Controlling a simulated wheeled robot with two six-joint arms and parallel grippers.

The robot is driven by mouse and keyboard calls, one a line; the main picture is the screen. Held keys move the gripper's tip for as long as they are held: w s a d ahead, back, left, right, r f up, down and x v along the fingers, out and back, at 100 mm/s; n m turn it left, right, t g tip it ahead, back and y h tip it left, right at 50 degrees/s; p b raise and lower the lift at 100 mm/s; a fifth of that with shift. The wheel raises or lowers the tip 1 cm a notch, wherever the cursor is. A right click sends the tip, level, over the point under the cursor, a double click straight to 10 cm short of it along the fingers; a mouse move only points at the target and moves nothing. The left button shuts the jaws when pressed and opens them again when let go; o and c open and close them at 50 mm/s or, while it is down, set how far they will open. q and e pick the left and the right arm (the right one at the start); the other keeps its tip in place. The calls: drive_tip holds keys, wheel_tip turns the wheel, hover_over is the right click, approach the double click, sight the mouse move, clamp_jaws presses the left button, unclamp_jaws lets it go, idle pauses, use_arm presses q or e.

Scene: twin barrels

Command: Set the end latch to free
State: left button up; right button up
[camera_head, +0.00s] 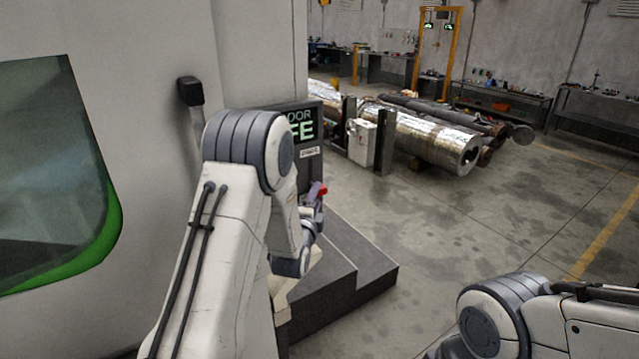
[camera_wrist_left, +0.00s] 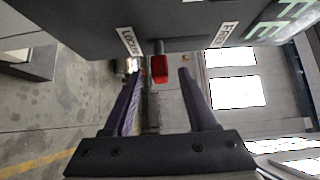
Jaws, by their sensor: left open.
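The end latch is a lever with a red tip (camera_wrist_left: 160,69) on a short grey stem under a dark box (camera_wrist_left: 185,18). In the left wrist view the stem stands between a LOCKED label (camera_wrist_left: 130,40) and a FREE label (camera_wrist_left: 224,35), closer to LOCKED. My left gripper (camera_wrist_left: 162,76) is open, with its purple fingers on either side of the red tip in the picture; no contact shows. In the head view the red tip (camera_head: 322,189) shows beside my left gripper (camera_head: 314,194), partly hidden by my arm. My right gripper is out of view.
The dark box carries a green-lettered display (camera_head: 302,125), partly covered by my left arm. A large white machine (camera_head: 140,60) stands at the left, with a dark step (camera_head: 350,275) below. Metal cylinders (camera_head: 435,140) lie behind. The floor at right is clear.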

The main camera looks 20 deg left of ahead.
use_arm(q)
drive_tip(key=shift+w+a+p, duration=0.2)
drive_tip(key=shift+w+p, duration=0.55)
drive_tip(key=shift+w, duration=1.35)
drive_tip(key=shift+c, duration=0.3)
clamp_jaws()
